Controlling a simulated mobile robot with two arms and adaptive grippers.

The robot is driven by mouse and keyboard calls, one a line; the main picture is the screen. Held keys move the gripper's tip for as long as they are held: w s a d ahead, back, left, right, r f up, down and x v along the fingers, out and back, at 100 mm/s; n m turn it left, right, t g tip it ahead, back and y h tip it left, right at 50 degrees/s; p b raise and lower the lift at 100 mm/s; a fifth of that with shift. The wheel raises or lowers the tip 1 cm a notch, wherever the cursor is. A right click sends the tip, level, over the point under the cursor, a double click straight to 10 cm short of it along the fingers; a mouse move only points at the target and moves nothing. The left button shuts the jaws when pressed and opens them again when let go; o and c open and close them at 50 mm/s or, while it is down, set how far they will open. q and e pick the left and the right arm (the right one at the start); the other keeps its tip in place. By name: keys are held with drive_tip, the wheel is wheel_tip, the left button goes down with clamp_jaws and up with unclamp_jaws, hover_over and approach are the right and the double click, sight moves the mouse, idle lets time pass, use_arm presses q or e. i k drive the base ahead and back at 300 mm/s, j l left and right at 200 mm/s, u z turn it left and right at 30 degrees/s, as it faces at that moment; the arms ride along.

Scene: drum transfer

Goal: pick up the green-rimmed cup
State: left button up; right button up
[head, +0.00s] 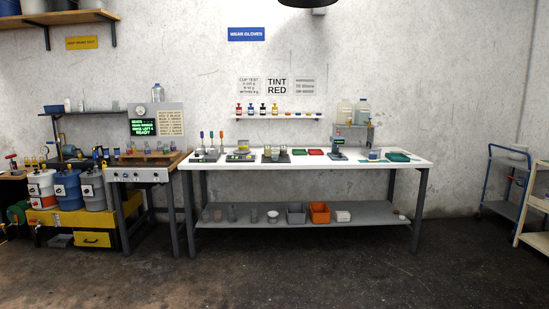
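No cup with a clearly green rim can be told apart at this distance. Small clear cups or jars (231,213) stand on the lower shelf of the white-topped bench (310,165). More small vessels (158,150) stand on the wooden-topped bench at the left. Their rim colours are too small to make out. Neither of my grippers is in view.
An orange bin (319,213) sits on the lower shelf (350,210). A blue-framed cart (510,180) stands at the right. The dark floor (300,280) in front is clear.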

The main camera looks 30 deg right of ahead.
sight(274, 153)
drive_tip(key=i+l+z, duration=0.45)
drive_tip(key=i, duration=0.2)
drive_tip(key=i+l+z, duration=0.3)
drive_tip(key=i, duration=0.7)
drive_tip(key=i+z, duration=0.35)
drive_tip(key=i, duration=0.6)
